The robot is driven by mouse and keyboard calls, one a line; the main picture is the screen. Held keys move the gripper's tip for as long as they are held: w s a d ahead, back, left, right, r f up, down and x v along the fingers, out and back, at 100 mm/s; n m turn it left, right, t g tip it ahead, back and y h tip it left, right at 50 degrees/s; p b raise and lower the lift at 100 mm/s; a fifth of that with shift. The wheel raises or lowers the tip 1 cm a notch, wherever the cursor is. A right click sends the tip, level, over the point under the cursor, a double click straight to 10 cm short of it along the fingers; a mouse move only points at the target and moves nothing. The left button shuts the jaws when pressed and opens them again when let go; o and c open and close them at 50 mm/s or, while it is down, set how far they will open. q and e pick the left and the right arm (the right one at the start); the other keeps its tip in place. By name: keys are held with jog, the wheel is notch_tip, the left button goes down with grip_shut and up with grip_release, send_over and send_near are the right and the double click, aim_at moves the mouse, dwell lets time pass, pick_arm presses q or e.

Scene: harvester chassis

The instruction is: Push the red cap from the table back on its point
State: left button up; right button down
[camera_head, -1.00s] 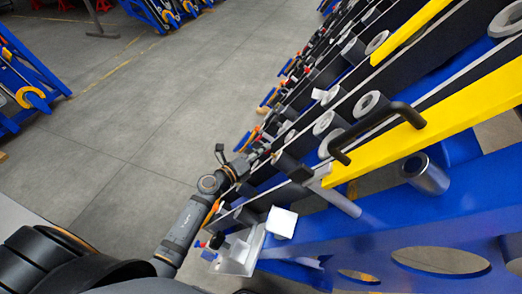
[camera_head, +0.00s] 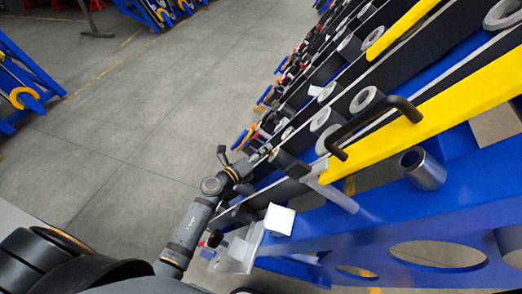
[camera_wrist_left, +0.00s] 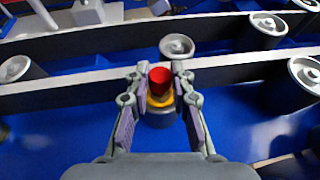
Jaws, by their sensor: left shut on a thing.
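The red cap (camera_wrist_left: 160,80) shows in the left wrist view, between the fingertips of my left gripper (camera_wrist_left: 159,74). The gripper is shut on it, one finger on each side. Just below the cap in the picture is a yellow ring (camera_wrist_left: 160,98) over a dark grey cylinder (camera_wrist_left: 160,117). I cannot tell whether the cap is seated on it or only held against it. In the head view my left gripper (camera_head: 254,158) reaches the near side of the chassis, and the cap is too small there to make out clearly. My right gripper is not in view.
In the head view, a black handle (camera_head: 375,128) on a yellow bar and a blue beam (camera_head: 450,210) lie to the right. Grey floor (camera_head: 130,130) is open at left.

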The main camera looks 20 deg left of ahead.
pick_arm(q)
jog(key=shift+d+f, duration=0.1)
jog(key=o, duration=0.8)
jog(key=shift+s, duration=0.1)
jog(key=v, duration=1.1)
jog(key=shift+s+a, duration=0.2)
jog(key=shift+s, duration=0.1)
